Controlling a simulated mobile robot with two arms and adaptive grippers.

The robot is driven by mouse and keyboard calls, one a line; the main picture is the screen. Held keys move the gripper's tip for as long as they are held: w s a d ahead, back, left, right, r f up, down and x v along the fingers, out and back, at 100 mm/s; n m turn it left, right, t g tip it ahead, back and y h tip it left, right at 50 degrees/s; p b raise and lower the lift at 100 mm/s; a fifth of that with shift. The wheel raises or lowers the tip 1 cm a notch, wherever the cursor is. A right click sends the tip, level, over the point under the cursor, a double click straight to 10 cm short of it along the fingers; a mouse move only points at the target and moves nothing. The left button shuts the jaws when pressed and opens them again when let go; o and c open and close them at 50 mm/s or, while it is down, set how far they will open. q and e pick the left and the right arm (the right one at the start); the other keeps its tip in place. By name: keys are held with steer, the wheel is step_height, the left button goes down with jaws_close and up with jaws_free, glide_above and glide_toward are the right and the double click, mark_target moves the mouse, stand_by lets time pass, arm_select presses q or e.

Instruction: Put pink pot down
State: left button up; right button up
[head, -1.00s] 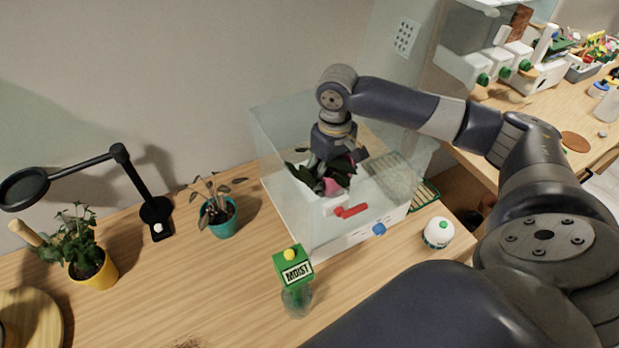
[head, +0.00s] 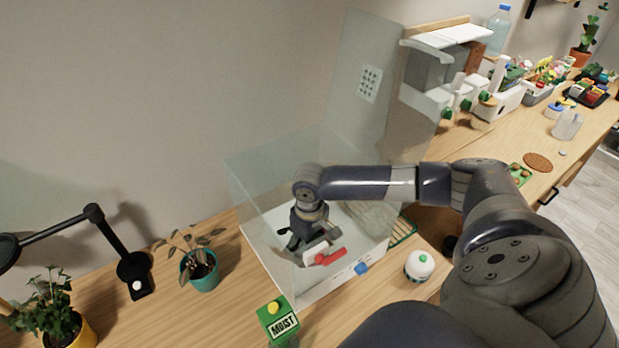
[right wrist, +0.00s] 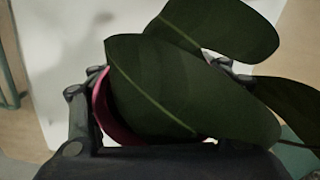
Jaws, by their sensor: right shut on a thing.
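My right gripper (head: 312,238) reaches down into a clear-walled box with a white base (head: 312,290). In the right wrist view its fingers are shut on the pink pot (right wrist: 102,112), whose curved rim shows at the left. Broad dark green leaves (right wrist: 190,90) cover most of the pot there. In the head view the pot is hidden behind the gripper; only dark leaves (head: 284,232) show beside it. Whether the pot's bottom touches the box floor cannot be seen. My left gripper is not in view.
A red piece (head: 330,257) lies in the box close to the gripper, and clear walls surround it. A green MOIST box (head: 278,322), a white round container (head: 419,266) and a teal pot (head: 205,277) stand outside on the wooden table.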

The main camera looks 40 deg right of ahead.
steer(key=o, duration=1.5)
steer(key=shift+c, duration=0.2)
step_height(320, 180, up, 12)
steer(key=shift+r+b, duration=0.1)
steer(key=shift+b, duration=1.15)
steer(key=shift+w, duration=0.15)
